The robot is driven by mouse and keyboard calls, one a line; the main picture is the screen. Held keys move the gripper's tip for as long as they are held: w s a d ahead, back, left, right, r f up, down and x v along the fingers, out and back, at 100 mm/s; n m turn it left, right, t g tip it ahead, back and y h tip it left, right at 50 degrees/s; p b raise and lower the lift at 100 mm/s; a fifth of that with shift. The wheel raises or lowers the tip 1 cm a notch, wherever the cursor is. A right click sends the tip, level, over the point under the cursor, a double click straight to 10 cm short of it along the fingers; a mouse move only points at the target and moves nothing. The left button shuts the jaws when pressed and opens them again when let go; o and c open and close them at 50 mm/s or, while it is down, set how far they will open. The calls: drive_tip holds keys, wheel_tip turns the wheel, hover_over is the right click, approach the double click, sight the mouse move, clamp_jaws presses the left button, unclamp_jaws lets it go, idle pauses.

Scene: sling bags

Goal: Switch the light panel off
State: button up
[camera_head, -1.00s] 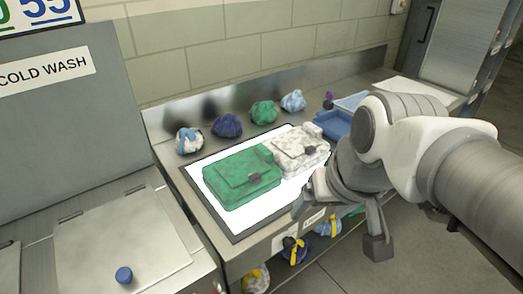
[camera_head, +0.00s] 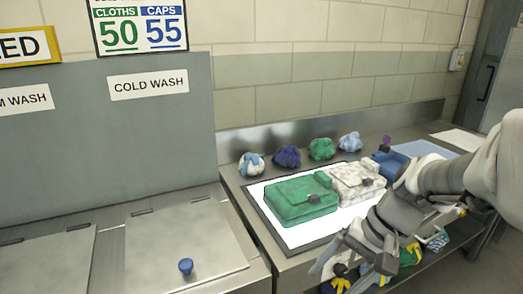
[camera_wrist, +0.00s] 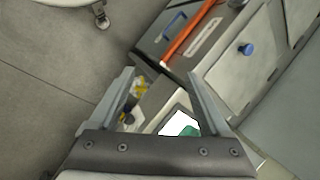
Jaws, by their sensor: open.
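The light panel (camera_head: 262,207) is a dark-framed white sheet on the metal counter, glowing bright. A green sling bag (camera_head: 300,200) and a white marbled sling bag (camera_head: 357,182) lie on it. In the wrist view, a corner of the bright panel (camera_wrist: 174,124) and part of the green bag (camera_wrist: 189,131) show between my fingers. My gripper (camera_head: 340,272) is at the counter's front edge, in front of and below the panel, apart from it. In the wrist view my gripper (camera_wrist: 160,74) is open and empty. No panel switch can be made out; my arm hides part of the counter front.
Several bundled cloths (camera_head: 287,157) stand behind the panel. A blue tray (camera_head: 390,163) is at its right. Yellow, green and blue bundles (camera_head: 410,254) sit on a shelf below. A lidded bin with a blue knob (camera_head: 185,266) stands left. A box (camera_head: 457,60) is on the wall.

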drive_tip(key=w+d+f+m+y+b, duration=0.2)
drive_tip(key=d+f+m+y+b, duration=0.15)
drive_tip(key=f+m, duration=0.55)
drive_tip(key=m+t+h+b, duration=0.2)
drive_tip(key=m+t+b, duration=0.9)
drive_tip(key=m+t, duration=0.7)
approach(344, 273)
drive_tip(key=w+a+b, duration=0.1)
drive_tip(key=w, duration=0.1)
drive_tip(key=w+r+m+g+b, duration=0.1)
drive_tip(key=w+b, duration=0.1)
drive_tip(key=w, duration=0.1)
drive_tip(key=w+a+g+b, duration=0.1)
drive_tip(key=w+b, duration=0.1)
drive_tip(key=shift+w+a+r+m, duration=0.25)
drive_tip(key=shift+a+m, duration=0.05)
drive_tip(key=shift+w+a+r, duration=0.1)
drive_tip(key=shift+w+a, duration=0.1)
drive_tip(key=shift+w, duration=0.35)
clamp_jaws()
